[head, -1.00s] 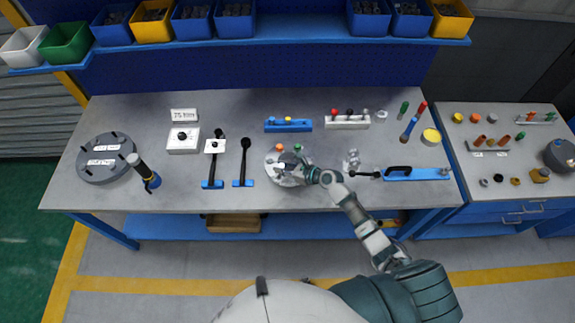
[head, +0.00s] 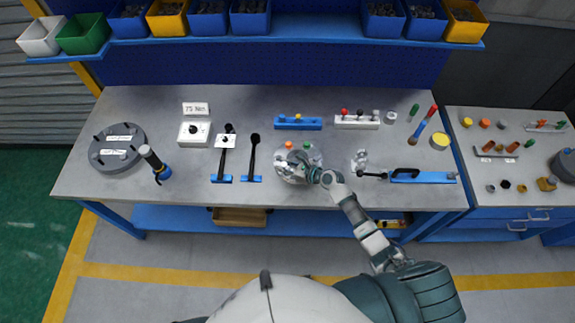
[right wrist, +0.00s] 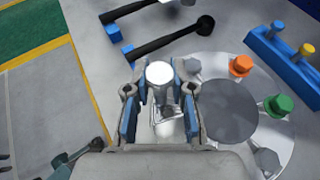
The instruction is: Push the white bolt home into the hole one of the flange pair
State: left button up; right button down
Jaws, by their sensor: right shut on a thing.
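The flange pair (head: 287,176) is a round pale-grey disc at the front middle of the bench; it shows larger in the right wrist view (right wrist: 225,68), with a dark grey centre. My right gripper (head: 304,166) is over the flange, arm from the lower right. In the right wrist view my right gripper (right wrist: 160,92) is shut on the white bolt (right wrist: 159,72), whose round head shows between the blue-padded fingers, near the flange's edge. The hole under it is hidden, so its seating depth cannot be told. My left gripper is out of view.
An orange bolt (right wrist: 240,66) and a green bolt (right wrist: 277,105) stand in the flange. Black-handled tools (head: 253,158) lie to the left, and a blue-based tool (head: 422,177) lies to the right. A blue bolt rack (head: 298,124) is behind.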

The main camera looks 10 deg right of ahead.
jog(key=shift+a+r, duration=0.15)
jog(key=shift+a, duration=0.6)
jog(key=shift+d, duration=0.6)
jog(key=shift+d+b, duration=0.3)
jog(key=shift+d, duration=0.2)
jog(key=shift+d+f, duration=0.1)
jog(key=shift+f, duration=0.1)
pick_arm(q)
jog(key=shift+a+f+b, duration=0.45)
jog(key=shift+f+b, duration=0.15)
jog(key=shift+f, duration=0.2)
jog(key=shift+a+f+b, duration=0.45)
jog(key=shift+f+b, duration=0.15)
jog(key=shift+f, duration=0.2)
pick_arm(e)
jog(key=shift+d+f, duration=0.2)
jog(key=shift+f, duration=0.7)
jog(key=shift+d+f, duration=0.2)
jog(key=shift+f, duration=0.7)
